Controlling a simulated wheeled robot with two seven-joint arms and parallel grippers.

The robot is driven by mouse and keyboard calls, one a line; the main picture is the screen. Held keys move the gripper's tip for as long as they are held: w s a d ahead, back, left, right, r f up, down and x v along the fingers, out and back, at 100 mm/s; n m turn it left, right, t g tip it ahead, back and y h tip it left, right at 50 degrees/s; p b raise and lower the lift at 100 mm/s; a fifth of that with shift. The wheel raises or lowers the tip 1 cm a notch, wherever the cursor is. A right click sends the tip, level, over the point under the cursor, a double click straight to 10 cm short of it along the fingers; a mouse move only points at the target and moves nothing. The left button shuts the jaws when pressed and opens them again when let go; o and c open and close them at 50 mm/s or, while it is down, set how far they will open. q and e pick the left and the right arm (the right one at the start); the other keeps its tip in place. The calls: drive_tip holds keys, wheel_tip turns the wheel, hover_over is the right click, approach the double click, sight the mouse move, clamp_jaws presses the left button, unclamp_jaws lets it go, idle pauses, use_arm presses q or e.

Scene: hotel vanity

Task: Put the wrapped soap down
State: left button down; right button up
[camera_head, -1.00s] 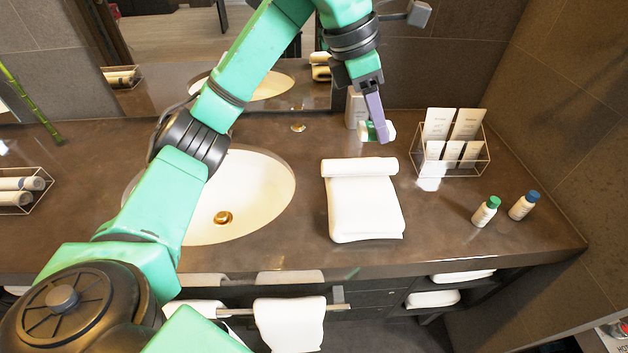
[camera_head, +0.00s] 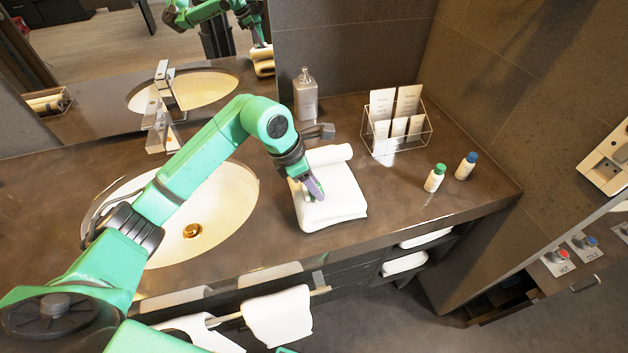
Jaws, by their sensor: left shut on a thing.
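My left gripper (camera_head: 315,190) is over the folded white towel (camera_head: 340,203) on the counter, its fingers pointing down. It is shut on the wrapped soap (camera_head: 308,196), of which only a small green and white part shows beside the fingers. The soap is mostly hidden and blends with the white towel. I cannot tell whether it touches the towel. My right gripper is not in view.
A sink (camera_head: 215,215) lies left of the towel. A soap dispenser (camera_head: 305,97) and a wire rack of cards (camera_head: 396,128) stand behind. A green-capped bottle (camera_head: 434,180) and a blue-capped bottle (camera_head: 466,167) stand to the right, with bare counter between them and the towel.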

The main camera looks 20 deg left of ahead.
use_arm(q)
drive_tip(key=shift+a, duration=0.1)
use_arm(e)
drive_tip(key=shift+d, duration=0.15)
use_arm(q)
drive_tip(key=shift+f, duration=0.15)
drive_tip(key=shift+f+b, duration=0.15)
drive_tip(key=shift+b, duration=0.2)
drive_tip(key=shift+c, duration=1.9)
unclamp_jaws()
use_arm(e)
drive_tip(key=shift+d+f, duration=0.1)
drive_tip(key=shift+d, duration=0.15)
